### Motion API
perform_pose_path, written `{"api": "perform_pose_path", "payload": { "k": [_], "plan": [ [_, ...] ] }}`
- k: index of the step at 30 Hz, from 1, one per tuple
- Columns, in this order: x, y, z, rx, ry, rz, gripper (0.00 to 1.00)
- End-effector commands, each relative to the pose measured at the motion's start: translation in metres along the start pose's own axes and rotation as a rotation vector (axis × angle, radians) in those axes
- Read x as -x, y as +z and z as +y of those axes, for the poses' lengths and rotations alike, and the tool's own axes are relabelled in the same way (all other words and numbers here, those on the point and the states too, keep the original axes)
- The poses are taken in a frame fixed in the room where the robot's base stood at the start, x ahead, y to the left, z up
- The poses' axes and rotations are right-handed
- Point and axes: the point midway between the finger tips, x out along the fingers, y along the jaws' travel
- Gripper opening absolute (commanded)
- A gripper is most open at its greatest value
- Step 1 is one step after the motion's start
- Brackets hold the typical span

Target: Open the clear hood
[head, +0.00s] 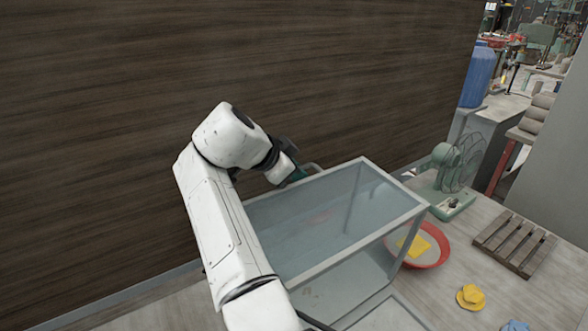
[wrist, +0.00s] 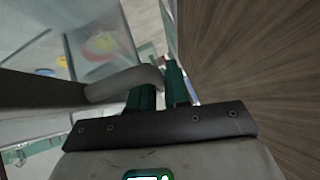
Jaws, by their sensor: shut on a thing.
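The clear hood (head: 335,215) is a see-through box with pale grey frame edges, in the middle of the head view. My gripper (head: 299,174) is at its far edge, close to the dark wall. In the wrist view, the green fingers of my gripper (wrist: 163,82) are shut around the rounded end of a grey handle bar (wrist: 120,84). The bar runs off to the left, and a clear pane (wrist: 98,75) shows behind it. My arm hides the near left part of the hood in the head view. I cannot tell how far the hood is raised.
A dark wood-grain wall (head: 250,60) stands close behind my gripper. Right of the hood are a red-rimmed bowl (head: 443,252) with a yellow piece, a green fan (head: 455,170), a wooden slatted rack (head: 515,243), a yellow lump (head: 470,296) and a blue item (head: 516,326).

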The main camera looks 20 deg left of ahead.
Motion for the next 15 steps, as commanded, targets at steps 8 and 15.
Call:
{"api": "perform_pose_path", "payload": {
  "k": [8, 15],
  "plan": [
    [-0.0014, 0.0015, 0.0014, 0.001, 0.004, -0.002, 0.32],
    [-0.0007, 0.0006, 0.0008, 0.0, 0.002, -0.001, 0.37]
  ]
}}
